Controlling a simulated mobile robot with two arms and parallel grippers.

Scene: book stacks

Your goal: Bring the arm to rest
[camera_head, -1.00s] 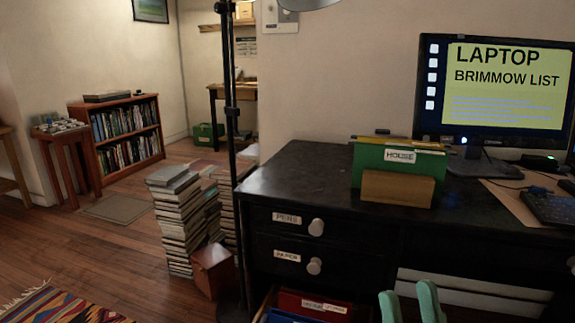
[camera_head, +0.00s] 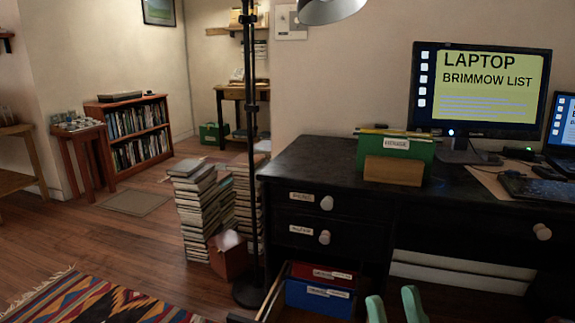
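My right gripper (camera_head: 393,300) shows at the bottom edge as two pale green fingertips with a gap between them. It is open, with nothing visible between the fingers. It is in front of the black desk (camera_head: 340,167), to the right of an open lower drawer holding red folders (camera_head: 320,272) and blue folders (camera_head: 318,299). The rest of my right arm is out of frame. My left gripper and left arm are not in view.
A black lamp pole (camera_head: 250,150) stands left of the desk, beside book stacks (camera_head: 200,210) and a brown box (camera_head: 228,257). The desk bears a green file holder (camera_head: 428,150) and a monitor (camera_head: 478,92). Open wooden floor lies left, with a patterned rug (camera_head: 90,300).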

